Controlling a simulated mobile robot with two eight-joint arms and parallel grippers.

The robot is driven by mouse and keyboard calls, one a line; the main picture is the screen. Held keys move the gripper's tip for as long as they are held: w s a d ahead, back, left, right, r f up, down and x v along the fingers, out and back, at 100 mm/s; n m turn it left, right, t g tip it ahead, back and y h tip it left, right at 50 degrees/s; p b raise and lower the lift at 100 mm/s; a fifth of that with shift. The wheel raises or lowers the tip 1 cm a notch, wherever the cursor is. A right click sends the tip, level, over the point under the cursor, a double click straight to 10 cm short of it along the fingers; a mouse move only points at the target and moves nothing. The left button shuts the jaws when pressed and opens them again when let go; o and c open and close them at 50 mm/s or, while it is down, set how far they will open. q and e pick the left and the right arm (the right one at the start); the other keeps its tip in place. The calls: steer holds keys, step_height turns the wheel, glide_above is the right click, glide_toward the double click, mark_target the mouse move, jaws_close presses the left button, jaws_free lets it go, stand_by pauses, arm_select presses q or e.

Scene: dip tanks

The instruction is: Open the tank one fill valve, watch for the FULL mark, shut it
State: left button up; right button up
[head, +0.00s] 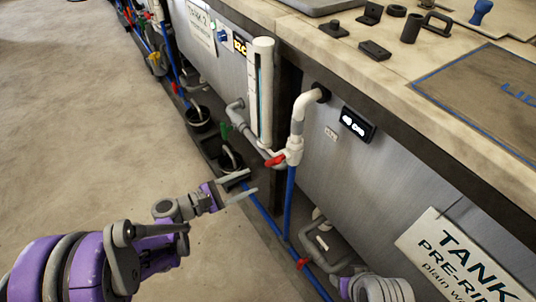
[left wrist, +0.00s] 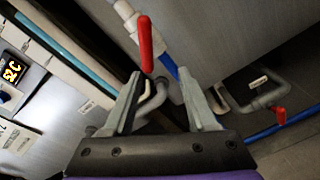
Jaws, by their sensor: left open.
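The fill valve has a red lever (head: 275,160) on a white valve body (head: 293,150), below a white pipe that bends into the tank one wall (head: 385,185). My left gripper (head: 252,184) is open and empty, a little left of and below the lever, apart from it. In the left wrist view the red lever (left wrist: 145,45) stands just beyond the open fingertips (left wrist: 160,75), nearer the left finger. A white upright gauge tube (head: 263,90) stands left of the valve; no FULL mark is readable. My right gripper is not in view.
The tank one sign (head: 465,260) leans at lower right. A dark display (head: 357,124) sits on the wall. Loose fittings lie on the counter (head: 330,55). The floor at left (head: 80,110) is clear.

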mark_target(270, 164)
arm_select(q)
steer(key=shift+m+t+h, duration=0.3)
steer(key=shift+t, duration=0.3)
steer(key=x, duration=0.3)
steer(key=r+b+x, duration=0.1)
steer(key=x, duration=0.5)
steer(key=shift+w+d+r, duration=0.1)
steer(key=shift+w+r, duration=0.2)
steer(key=shift+w, duration=0.2)
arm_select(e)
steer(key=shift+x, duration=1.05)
arm_select(q)
steer(key=shift+c, duration=0.3)
jaws_close()
